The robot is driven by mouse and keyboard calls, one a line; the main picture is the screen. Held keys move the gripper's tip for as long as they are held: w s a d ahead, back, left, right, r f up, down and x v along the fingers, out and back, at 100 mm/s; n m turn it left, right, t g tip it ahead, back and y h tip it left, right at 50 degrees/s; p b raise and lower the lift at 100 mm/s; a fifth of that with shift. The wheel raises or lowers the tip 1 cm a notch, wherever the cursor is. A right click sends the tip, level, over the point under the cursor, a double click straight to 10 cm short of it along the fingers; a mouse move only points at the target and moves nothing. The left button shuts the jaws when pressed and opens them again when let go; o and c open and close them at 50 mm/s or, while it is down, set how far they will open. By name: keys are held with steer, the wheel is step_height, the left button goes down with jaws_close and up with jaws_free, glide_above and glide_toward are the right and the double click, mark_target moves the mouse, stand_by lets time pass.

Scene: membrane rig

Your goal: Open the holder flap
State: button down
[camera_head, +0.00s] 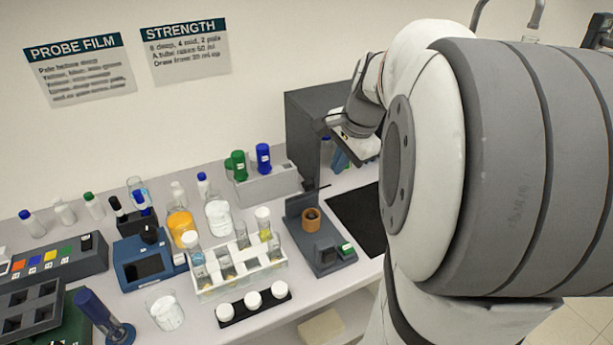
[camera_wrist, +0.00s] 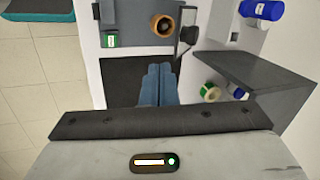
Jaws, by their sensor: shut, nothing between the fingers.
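The grey holder (camera_head: 322,242) stands on the bench with an orange-brown ring (camera_head: 310,219) on it and a green-and-white block at its front corner. In the wrist view the holder (camera_wrist: 135,39) is at the top, with the ring (camera_wrist: 163,25) near its right edge. A dark arm with a rounded end (camera_wrist: 187,36), perhaps the flap, lies along that edge; its exact pose is unclear. My gripper (camera_wrist: 159,68) is shut and empty, its blue fingers over the black mat, just short of the holder in the picture. In the head view my gripper (camera_head: 341,160) is partly hidden by my wrist.
A dark grey box (camera_head: 305,120) stands behind; its side panel (camera_wrist: 250,75) is close right of my fingers. The black mat (camera_head: 362,217) is bare where visible.

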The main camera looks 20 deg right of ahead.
mark_target(315, 189)
steer(key=shift+w+a+f+p, duration=0.25)
steer(key=shift+w+f+p, duration=0.15)
steer(key=shift+w+f, duration=0.95)
steer(key=shift+w+a+f+p, duration=0.35)
steer(key=shift+w+f, duration=0.5)
steer(key=shift+f, duration=0.95)
steer(key=shift+w+a+f+p, duration=0.15)
steer(key=shift+w+f+p, duration=0.3)
steer(key=shift+w+f, duration=0.9)
steer(key=shift+s+f, duration=0.25)
